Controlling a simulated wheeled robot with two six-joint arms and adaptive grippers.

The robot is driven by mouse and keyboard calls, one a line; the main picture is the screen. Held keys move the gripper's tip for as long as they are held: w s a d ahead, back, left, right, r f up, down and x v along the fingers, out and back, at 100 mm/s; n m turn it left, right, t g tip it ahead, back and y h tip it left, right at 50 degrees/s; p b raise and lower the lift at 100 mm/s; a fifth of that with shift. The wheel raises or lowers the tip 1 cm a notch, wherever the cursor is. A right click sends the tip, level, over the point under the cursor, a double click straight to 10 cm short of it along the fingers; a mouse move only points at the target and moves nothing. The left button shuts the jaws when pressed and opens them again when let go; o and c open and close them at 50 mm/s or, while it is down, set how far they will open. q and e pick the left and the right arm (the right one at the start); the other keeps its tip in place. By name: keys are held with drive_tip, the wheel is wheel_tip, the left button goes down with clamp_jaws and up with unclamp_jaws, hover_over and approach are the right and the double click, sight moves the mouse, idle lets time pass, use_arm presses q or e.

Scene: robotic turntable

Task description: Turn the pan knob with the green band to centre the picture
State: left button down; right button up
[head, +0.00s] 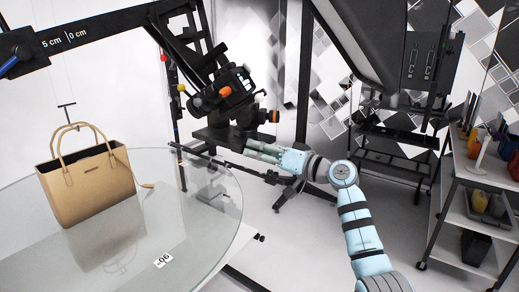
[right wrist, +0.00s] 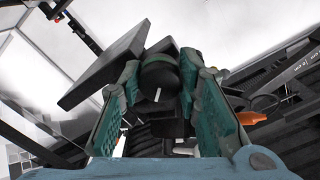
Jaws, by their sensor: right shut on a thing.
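In the right wrist view a round dark knob (right wrist: 157,78) with a white pointer mark and a faint greenish band sits between the two green-padded fingers of my right gripper (right wrist: 158,95). The fingers are shut on this pan knob. In the head view my right gripper (head: 262,152) reaches in below the camera head; the knob is hidden there. The black camera (head: 236,82) is on its geared head above the gripper, with an orange-ended knob (head: 274,116) on its right side. My left gripper is not in view.
A tan handbag (head: 88,178) stands on the glass turntable (head: 205,215) at left. A dark softbox (head: 365,35) hangs above right. A shelf rack (head: 470,180) with bottles and trays stands at right. An orange handle (right wrist: 255,115) lies right of the fingers in the wrist view.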

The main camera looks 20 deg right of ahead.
drive_tip(key=shift+f, duration=0.1)
idle(0.3)
drive_tip(key=o, duration=1.1)
drive_tip(key=shift+o, duration=0.2)
drive_tip(key=shift+d, duration=0.1)
drive_tip(key=v, duration=1.2)
